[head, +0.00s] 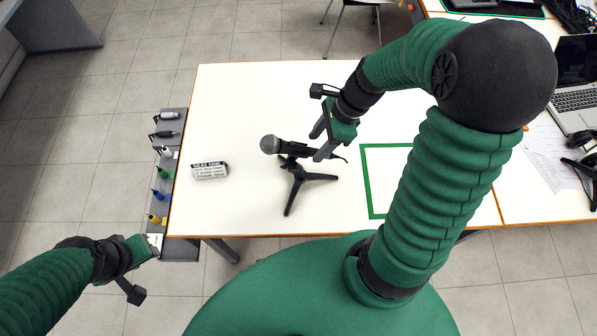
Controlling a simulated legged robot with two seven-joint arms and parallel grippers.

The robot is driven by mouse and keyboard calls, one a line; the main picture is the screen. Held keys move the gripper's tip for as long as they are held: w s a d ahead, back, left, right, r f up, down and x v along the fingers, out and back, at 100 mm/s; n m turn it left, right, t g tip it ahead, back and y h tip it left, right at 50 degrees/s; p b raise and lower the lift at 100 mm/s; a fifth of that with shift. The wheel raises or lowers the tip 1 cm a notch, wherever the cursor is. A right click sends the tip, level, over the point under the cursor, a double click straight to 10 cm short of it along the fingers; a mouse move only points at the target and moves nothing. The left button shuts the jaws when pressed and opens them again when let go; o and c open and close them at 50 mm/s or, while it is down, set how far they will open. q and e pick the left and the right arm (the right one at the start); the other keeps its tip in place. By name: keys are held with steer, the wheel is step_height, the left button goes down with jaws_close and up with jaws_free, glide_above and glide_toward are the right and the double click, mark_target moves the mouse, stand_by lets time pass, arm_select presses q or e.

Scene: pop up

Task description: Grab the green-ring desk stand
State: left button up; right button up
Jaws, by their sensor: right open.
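A black tripod desk stand (297,177) stands upright on the white table, with its legs spread. A microphone (283,146) with a grey head lies across its top, head to the left. I cannot make out a green ring on the stand. My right gripper (318,143) is open, its fingers pointing left and down above the microphone's right end. A finger overlaps the microphone in the picture; I cannot tell whether they touch. My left gripper (152,246) is at the lower left, beside the table's near left corner, away from the stand; its jaw opening is unclear.
A white labelled box (209,170) lies left of the stand. A grey side tray (172,187) with markers and small bottles runs along the table's left edge. A green square outline (372,182) is right of the stand, partly behind my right arm. A laptop (573,101) stands far right.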

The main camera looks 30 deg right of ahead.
mark_target(300, 164)
steer(key=x, duration=0.3)
steer(key=shift+s+a+r, duration=0.1)
steer(key=shift+s+a, duration=0.05)
steer(key=shift+a, duration=0.05)
steer(key=f, duration=0.1)
steer(key=w+f, duration=0.1)
steer(key=f, duration=0.1)
steer(key=shift+w+a+b, duration=0.3)
steer(key=shift+w+b, duration=0.05)
steer(key=shift+w+d+f, duration=0.15)
steer(key=shift+f, duration=0.45)
steer(key=shift+w+d+f, duration=0.1)
steer(key=shift+w+f, duration=0.05)
steer(key=shift+f, duration=0.45)
steer(key=f, duration=0.2)
steer(key=shift+s+a+f+b, duration=0.15)
steer(key=shift+a+f+b, duration=0.15)
steer(key=shift+b, duration=0.1)
steer(key=shift+a+f, duration=0.15)
steer(key=shift+a, duration=0.1)
steer(key=shift+w+a, duration=0.25)
steer(key=shift+a, duration=0.25)
steer(key=shift+c, duration=2.1)
steer(key=shift+s+d, duration=0.1)
steer(key=shift+d, duration=0.3)
jaws_close()
arm_select(q)
steer(key=shift+x, duration=1.1)
